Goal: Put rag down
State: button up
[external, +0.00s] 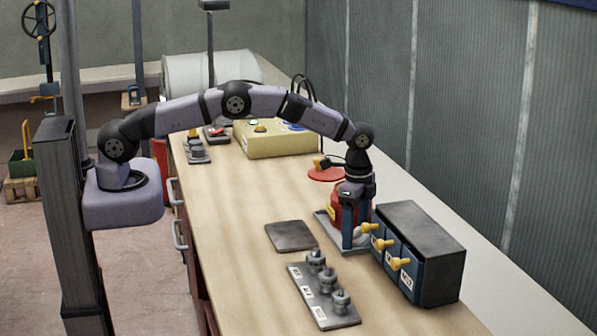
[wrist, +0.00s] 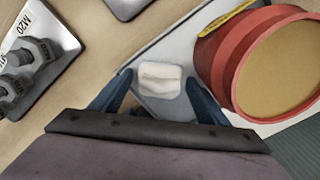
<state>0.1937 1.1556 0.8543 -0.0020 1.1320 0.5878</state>
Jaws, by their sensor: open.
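The rag (wrist: 160,77), a small white folded pad, lies on a light grey tray (wrist: 222,12) in the wrist view. My gripper (wrist: 158,88) is open, with one blue finger on each side of the rag. I cannot tell whether either finger touches it. In the external view my gripper (external: 357,238) points straight down low over the tray (external: 328,236), and the rag cannot be made out there.
A red tin (wrist: 268,62) with a tan top stands on the tray beside the rag. A dark box with blue fronts and yellow knobs (external: 428,250) is close on the right. A dark flat plate (external: 291,236) and a bolt rack (external: 322,296) lie nearby.

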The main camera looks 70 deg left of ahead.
aim_at(355, 230)
jog(key=shift+r, duration=0.1)
notch_tip(355, 230, up, 12)
jog(key=b, duration=0.2)
jog(key=shift+b, duration=0.4)
jog(key=shift+a+r, duration=0.1)
jog(key=shift+r, duration=0.05)
jog(key=s+a+f+n, duration=0.1)
jog(key=s+a+n, duration=0.2)
jog(key=s, duration=0.8)
jog(key=s+a+f+n, duration=0.2)
jog(key=s+a+n, duration=0.1)
jog(key=s, duration=0.9)
jog(key=s+a+f+n, duration=0.2)
jog(key=s+a, duration=0.3)
jog(key=s, duration=0.6)
jog(key=shift+s+n, duration=0.2)
jog(key=shift+n, duration=0.3)
